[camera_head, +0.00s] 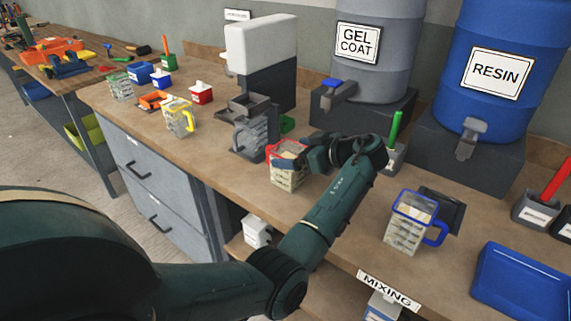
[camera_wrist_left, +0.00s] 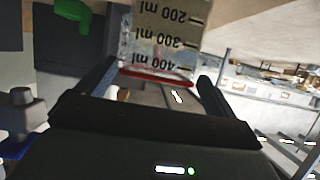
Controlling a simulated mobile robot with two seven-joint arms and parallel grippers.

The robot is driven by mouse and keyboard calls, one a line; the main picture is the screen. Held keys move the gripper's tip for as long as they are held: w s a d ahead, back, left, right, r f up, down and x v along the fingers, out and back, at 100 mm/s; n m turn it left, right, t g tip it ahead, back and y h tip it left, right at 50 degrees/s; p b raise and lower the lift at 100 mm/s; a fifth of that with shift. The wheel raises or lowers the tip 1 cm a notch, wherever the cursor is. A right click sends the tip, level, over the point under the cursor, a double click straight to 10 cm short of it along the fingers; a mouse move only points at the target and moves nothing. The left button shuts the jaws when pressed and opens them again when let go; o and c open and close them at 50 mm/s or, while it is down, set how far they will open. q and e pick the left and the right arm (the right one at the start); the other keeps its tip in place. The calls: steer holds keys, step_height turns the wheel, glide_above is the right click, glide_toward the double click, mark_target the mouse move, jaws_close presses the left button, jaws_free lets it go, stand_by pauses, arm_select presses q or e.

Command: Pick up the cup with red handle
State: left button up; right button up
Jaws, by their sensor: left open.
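The cup with the red handle (camera_head: 286,178) is a clear measuring cup with a red rim, standing upright on the wooden bench near its front edge. My left gripper (camera_head: 303,154) is right beside the cup's upper right side and hides part of it, including the handle. In the left wrist view the cup (camera_wrist_left: 165,40) appears upside down, with its millilitre marks and red rim ahead of and between the two spread fingers. My left gripper (camera_wrist_left: 155,75) is open; I cannot tell whether a finger touches the cup. My right gripper is not in view.
A blue-handled cup (camera_head: 408,222) stands to the right and a yellow-handled cup (camera_head: 179,117) to the left. Gel coat (camera_head: 377,45) and resin (camera_head: 498,70) drums stand at the back. A blue tray (camera_head: 522,285) lies at right.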

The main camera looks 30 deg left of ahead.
mark_target(279, 149)
arm_select(q)
steer(key=shift+p+x, duration=0.35)
steer(key=shift+x, duration=1.55)
steer(key=shift+w+r, duration=0.2)
steer(key=shift+r, duration=0.1)
steer(key=c, duration=1.8)
